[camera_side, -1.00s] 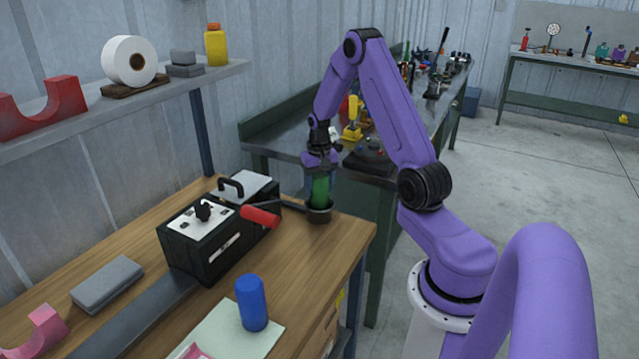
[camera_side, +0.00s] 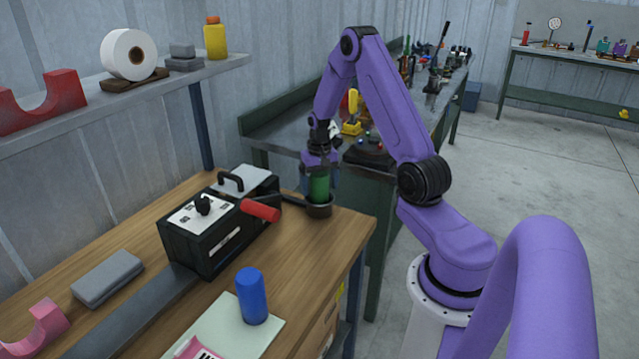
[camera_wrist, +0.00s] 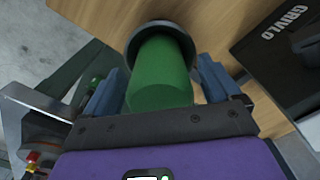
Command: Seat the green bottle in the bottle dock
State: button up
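The green bottle (camera_side: 319,187) stands upright with its lower end inside the bottle dock (camera_side: 320,209), a dark round cup near the far right corner of the wooden bench. In the wrist view the bottle (camera_wrist: 161,78) runs into the dark ring of the dock (camera_wrist: 132,44). How deep it sits is hidden. My gripper (camera_side: 320,176) points down over the bottle, with one blue finger on each side. In the wrist view the fingers of my gripper (camera_wrist: 161,72) lie close along the bottle's sides; I cannot tell whether they touch it.
A black box (camera_side: 205,243) with a red-handled lever (camera_side: 260,210) stands left of the dock. A blue cylinder (camera_side: 252,296) stands on a pale sheet (camera_side: 225,330) at the front. A grey block (camera_side: 107,278) lies at left. A dark metal bench (camera_side: 285,137) is behind.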

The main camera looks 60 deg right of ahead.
notch_tip(320, 180, up, 17)
jog(key=shift+r, duration=0.2)
dwell(0.6)
dwell(0.3)
jog(key=s+a+n, duration=0.2)
jog(key=a+n, duration=0.1)
jog(key=a, duration=0.5)
jog(key=s+a+r+n, duration=0.1)
jog(key=a+n, duration=0.3)
jog(key=a, duration=0.4)
jog(key=s+a+n, duration=0.2)
jog(key=a+n, duration=0.1)
jog(key=a, duration=0.5)
jog(key=s+a+f+n, duration=0.1)
jog(key=s+a+n, duration=0.3)
jog(key=s, duration=0.6)
jog(key=s+a+n, duration=0.4)
jog(key=s+n, duration=0.2)
jog(key=s, duration=0.4)
jog(key=shift+s+a+f+n, duration=0.35)
jog(key=shift+a+n, duration=0.05)
